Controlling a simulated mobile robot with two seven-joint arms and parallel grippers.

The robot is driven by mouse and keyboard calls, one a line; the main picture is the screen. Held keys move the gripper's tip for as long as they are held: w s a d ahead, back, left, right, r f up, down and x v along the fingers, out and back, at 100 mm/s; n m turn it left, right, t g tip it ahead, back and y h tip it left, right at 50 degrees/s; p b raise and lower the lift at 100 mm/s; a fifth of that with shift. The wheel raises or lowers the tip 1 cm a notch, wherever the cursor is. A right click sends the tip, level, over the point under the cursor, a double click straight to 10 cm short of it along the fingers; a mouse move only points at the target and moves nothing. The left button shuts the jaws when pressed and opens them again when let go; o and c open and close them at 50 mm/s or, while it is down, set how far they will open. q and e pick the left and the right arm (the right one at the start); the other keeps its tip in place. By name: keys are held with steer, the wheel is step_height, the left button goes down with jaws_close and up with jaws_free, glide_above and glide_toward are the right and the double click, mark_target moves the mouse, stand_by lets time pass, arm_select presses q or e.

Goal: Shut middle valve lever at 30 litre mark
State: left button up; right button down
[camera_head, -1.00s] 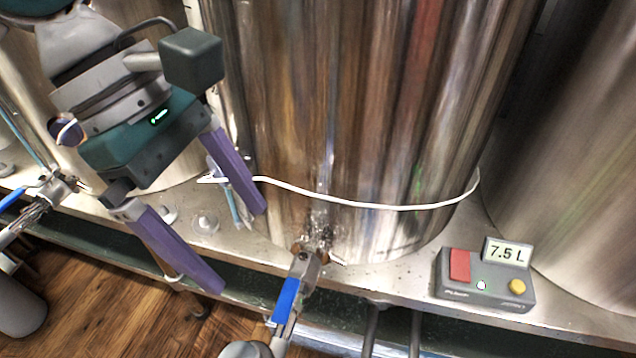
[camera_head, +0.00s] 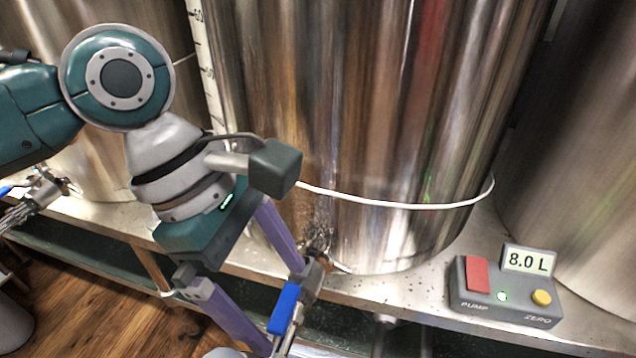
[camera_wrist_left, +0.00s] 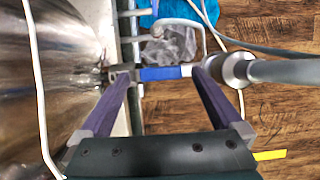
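The middle valve's blue lever (camera_head: 285,308) sits on the metal valve at the foot of the middle steel tank (camera_head: 350,110). It lies along the outlet pipe, pointing away from the tank. In the left wrist view the blue lever (camera_wrist_left: 165,73) lies between the fingertips. My left gripper (camera_head: 285,305) is open, with purple fingers spread on either side of the valve and lever. I see no clear contact. The meter display (camera_head: 528,261) reads 8.0 L. My right gripper is not in view.
A control box (camera_head: 500,305) with a red pump switch (camera_head: 478,275) and a yellow zero button (camera_head: 541,297) stands on the steel shelf at right. Another valve (camera_head: 40,190) is at far left. A white hose loops around the middle tank.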

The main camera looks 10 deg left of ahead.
arm_select(q)
jaws_close()
stand_by(0.7)
